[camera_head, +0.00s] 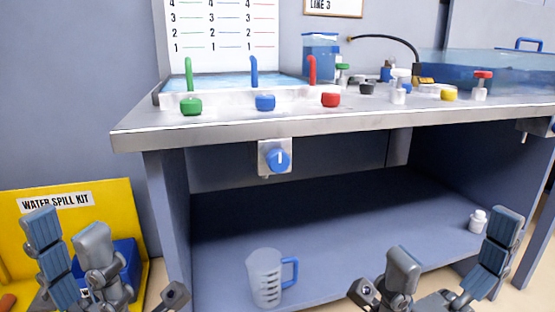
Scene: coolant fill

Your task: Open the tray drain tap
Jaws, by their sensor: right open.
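I cannot tell for sure which fitting is the tray drain tap. A blue round knob (278,160) with a white mark sits on a pale plate under the bench's front edge. A small metal fitting (523,135) is partly cut off under the bench's right end. A red-topped valve (482,78) stands upright on the bench top at the right. My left gripper (68,225) is open and empty at lower left, in front of the yellow spill kit. My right gripper (454,235) is open and empty at lower right, in front of the lower shelf. Neither gripper touches a fitting.
The metal bench top (220,125) holds a shallow water tray, coloured caps and a clear water tank (450,62). A measuring jug (265,277) and a white bottle (478,221) stand on the lower shelf. The yellow spill kit (110,200) is at left.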

